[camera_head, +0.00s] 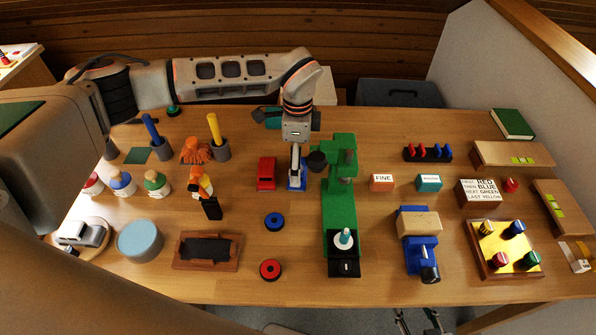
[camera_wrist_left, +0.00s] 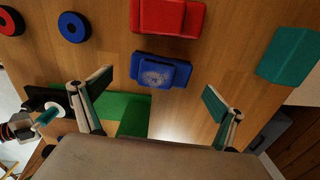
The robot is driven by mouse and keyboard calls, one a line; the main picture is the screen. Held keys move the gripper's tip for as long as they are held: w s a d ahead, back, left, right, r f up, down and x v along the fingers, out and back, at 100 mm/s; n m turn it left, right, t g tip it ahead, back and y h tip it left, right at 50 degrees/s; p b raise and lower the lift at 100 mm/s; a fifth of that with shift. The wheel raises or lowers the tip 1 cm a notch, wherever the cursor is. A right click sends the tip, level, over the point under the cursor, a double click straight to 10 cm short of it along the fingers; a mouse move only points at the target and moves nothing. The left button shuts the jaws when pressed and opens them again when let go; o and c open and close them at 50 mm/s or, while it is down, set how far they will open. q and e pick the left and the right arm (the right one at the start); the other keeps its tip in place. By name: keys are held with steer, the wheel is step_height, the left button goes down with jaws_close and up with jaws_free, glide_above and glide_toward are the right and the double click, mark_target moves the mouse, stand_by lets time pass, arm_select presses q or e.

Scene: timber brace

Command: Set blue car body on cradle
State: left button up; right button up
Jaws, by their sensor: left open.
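The blue car body (camera_head: 301,184) lies on the table beside the red car body (camera_head: 266,173). My left gripper (camera_head: 297,160) points down just above the blue car body and partly covers it in the head view. In the left wrist view the blue car body (camera_wrist_left: 160,72) shows between and beyond the two spread fingertips, with nothing held. The red car body (camera_wrist_left: 170,17) shows at the top there. A brown wooden holder with a dark inset (camera_head: 232,264) lies at the front left; I cannot tell for certain that it is the cradle. My right gripper is not in view.
A tall green machine (camera_head: 340,205) stands close to the right of the blue car body. A blue ring (camera_head: 275,222) and a red ring (camera_head: 270,269) lie in front. A blue vise with a wooden block (camera_head: 417,223) stands further right. The front table edge is mostly clear.

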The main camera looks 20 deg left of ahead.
arm_select(q)
step_height(320, 180, down, 3)
steer(key=shift+r, duration=0.2)
steer(key=shift+f, duration=0.3)
steer(key=c, duration=1.2)
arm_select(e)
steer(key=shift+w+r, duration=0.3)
arm_select(q)
steer(key=shift+c, duration=0.2)
